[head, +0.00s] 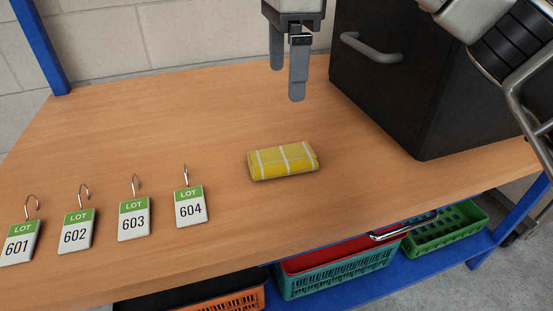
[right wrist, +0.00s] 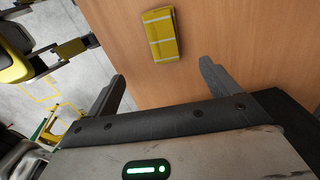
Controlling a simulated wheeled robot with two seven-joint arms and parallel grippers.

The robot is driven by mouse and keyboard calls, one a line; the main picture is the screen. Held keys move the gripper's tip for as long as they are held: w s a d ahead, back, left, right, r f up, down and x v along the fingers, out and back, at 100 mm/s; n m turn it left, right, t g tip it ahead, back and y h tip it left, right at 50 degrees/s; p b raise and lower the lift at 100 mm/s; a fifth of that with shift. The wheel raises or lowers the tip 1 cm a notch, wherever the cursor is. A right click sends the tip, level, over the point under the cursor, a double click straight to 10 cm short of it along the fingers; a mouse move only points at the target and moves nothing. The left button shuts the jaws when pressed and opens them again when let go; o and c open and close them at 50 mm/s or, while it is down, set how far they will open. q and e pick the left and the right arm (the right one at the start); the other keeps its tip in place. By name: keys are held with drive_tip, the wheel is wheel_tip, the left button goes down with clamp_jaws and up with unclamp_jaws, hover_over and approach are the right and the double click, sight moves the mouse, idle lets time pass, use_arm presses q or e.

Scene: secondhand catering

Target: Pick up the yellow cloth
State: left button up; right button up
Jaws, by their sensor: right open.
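The yellow cloth (head: 283,160) is a folded, flat bundle with white stripes, lying on the wooden table top (head: 160,115) near its middle. My right gripper (head: 287,84) hangs over the table in the head view, behind and above the cloth, with its fingers pointing down. It is open and empty, apart from the cloth. In the right wrist view the cloth (right wrist: 161,35) lies beyond the gap between the two spread fingers (right wrist: 162,70). Nothing hides the cloth. My left gripper is not in view.
A black box-like unit with a grey handle (head: 371,48) stands at the table's back right. Hooked lot tags 601, 602 (head: 76,230), 603 and 604 (head: 190,207) lie at front left. Teal (head: 330,277) and green (head: 447,229) baskets sit below.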

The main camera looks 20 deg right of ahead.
drive_tip(key=b, duration=0.2)
hover_over(282, 155)
drive_tip(key=f, duration=0.9)
drive_tip(key=shift+s+d, duration=0.3)
drive_tip(key=shift+s, duration=0.1)
drive_tip(key=f, duration=0.2)
drive_tip(key=f+b, duration=0.1)
drive_tip(key=f, duration=0.3)
drive_tip(key=shift+w+a, duration=0.25)
drive_tip(key=shift+w, duration=0.1)
drive_tip(key=shift+f, duration=0.25)
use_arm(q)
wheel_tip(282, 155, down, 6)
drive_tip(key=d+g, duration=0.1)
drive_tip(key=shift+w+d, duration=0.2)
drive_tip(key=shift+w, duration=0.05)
use_arm(e)
drive_tip(key=c, duration=1.1)
